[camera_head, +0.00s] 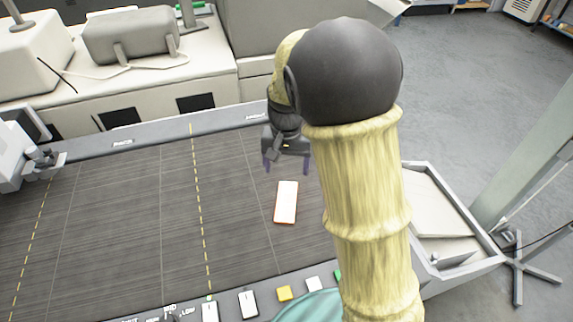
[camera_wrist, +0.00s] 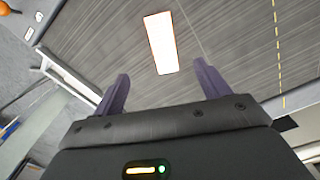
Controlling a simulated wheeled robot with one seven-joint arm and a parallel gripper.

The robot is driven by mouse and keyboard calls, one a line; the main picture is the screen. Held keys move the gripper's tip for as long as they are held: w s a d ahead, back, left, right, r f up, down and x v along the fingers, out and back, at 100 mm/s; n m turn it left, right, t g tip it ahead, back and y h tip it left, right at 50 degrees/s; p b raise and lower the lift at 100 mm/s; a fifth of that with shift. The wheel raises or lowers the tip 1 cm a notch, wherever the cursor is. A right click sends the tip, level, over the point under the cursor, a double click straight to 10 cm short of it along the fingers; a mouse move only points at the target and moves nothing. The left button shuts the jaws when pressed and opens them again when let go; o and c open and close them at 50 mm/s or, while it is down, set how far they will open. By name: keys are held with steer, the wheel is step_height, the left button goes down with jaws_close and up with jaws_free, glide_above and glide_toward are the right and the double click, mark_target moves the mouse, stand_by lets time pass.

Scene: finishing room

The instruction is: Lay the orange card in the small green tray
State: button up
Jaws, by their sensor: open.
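A card with a bright white face and an orange edge (camera_head: 286,202) lies flat on the dark grey striped work surface; I take it for the orange card. My gripper (camera_head: 286,164) is open and empty, apart from the card, on its far side in the head view. In the wrist view the card (camera_wrist: 161,43) shows beyond and between the open purple fingers (camera_wrist: 162,78). I cannot make out the small green tray in either view; my arm hides part of the right side.
The dark work surface (camera_head: 110,215) is mostly clear, with yellow dashed lines. A grey-rimmed bin (camera_head: 462,208) with pale boards stands at the right. Pale machines (camera_head: 130,35) stand behind.

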stand_by(0.5)
steer(key=s+d+n+t, duration=0.2)
steer(key=s+d, duration=0.8)
steer(key=s, duration=0.4)
steer(key=shift+f+t, duration=0.2)
steer(key=shift+t, duration=0.1)
